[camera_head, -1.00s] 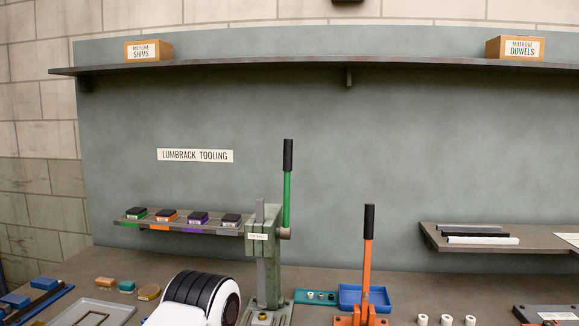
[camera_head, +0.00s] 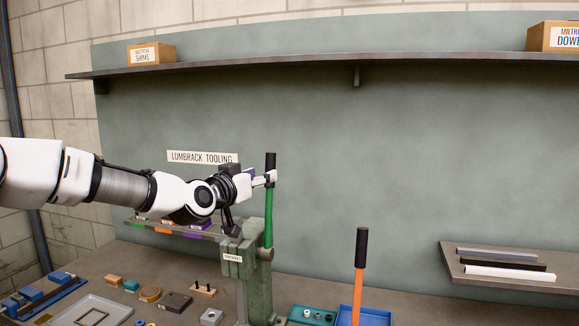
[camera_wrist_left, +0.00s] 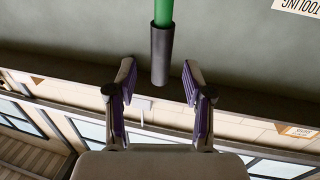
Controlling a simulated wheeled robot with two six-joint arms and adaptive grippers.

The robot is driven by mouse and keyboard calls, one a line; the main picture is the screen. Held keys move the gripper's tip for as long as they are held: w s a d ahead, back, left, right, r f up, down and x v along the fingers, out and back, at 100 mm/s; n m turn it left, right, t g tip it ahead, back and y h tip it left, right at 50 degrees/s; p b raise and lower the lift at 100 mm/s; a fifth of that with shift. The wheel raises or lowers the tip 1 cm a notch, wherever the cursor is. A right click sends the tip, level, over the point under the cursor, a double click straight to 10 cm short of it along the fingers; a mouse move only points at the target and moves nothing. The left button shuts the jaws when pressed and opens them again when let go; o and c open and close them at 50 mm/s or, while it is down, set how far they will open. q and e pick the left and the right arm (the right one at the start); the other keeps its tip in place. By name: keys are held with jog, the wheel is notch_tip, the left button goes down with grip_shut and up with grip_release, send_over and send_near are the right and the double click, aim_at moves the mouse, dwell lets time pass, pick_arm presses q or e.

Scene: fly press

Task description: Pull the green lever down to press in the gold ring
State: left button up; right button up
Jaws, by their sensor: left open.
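The green lever (camera_head: 268,220) stands upright on the green press (camera_head: 258,282), with a black grip (camera_head: 271,162) at its top. My left gripper (camera_head: 268,179) is at the lower part of that grip, with its fingers open. In the left wrist view the open fingers (camera_wrist_left: 158,68) lie on either side of the line of the black grip (camera_wrist_left: 160,48). The grip's end reaches between the fingertips, with gaps visible on both sides. The gold ring cannot be made out, and the foot of the press is cut off by the frame. My right gripper is not in view.
An orange lever (camera_head: 359,275) with a black grip stands to the right, by a blue tray (camera_head: 374,317). A small shelf (camera_head: 150,225) with coloured blocks is behind my left arm. A right shelf (camera_head: 463,272) holds bars. The wall between the levers is clear.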

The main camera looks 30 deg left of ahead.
aim_at(268, 167)
pick_arm(q)
jog(key=w+r+p, duration=0.2)
jog(key=p, duration=0.1)
jog(key=shift+w+a, duration=0.2)
jog(key=w, duration=0.1)
jog(key=w+f, duration=0.1)
jog(key=w, duration=0.2)
jog(key=shift+f+p, duration=0.3)
jog(key=shift+p, duration=0.05)
jog(key=shift+s+r, duration=0.15)
jog(key=shift+s, duration=0.1)
jog(key=shift+c, duration=0.7)
jog(key=shift+s+r, duration=0.15)
jog(key=shift+s, duration=0.15)
jog(key=c, duration=0.6)
grip_shut()
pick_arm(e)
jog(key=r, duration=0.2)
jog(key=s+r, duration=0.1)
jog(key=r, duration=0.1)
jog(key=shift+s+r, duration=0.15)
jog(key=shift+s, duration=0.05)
